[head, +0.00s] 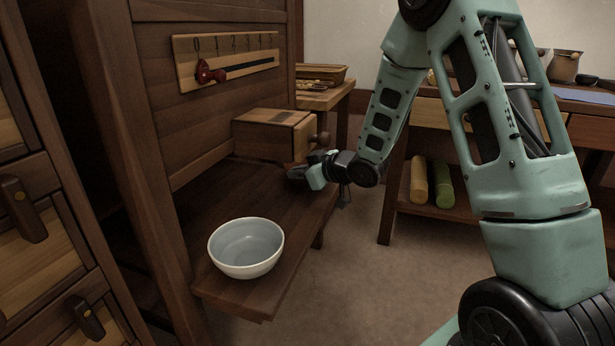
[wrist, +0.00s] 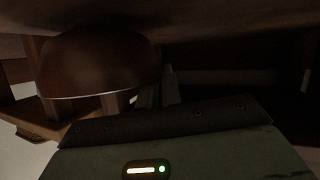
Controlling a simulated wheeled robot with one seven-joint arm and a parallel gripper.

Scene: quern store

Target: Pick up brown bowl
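In the wrist view, which appears upside down, a dark brown bowl (wrist: 95,65) with a thin pale rim sits close to my gripper, against a brown surface. My gripper (wrist: 158,88) has its dark fingers at the bowl's side, near its rim. The light is too dim to tell whether they touch the bowl or how far apart they are. In the head view my gripper (head: 308,172) is low over the far end of the wooden shelf (head: 283,205), beside a wooden box. A dark shape at the fingers may be the bowl; I cannot tell.
A pale grey-white bowl (head: 246,250) stands at the shelf's near end. The wooden box (head: 272,134) with a round knob stands close to my gripper. A workbench (head: 440,105) stands right; the shelf's middle is clear.

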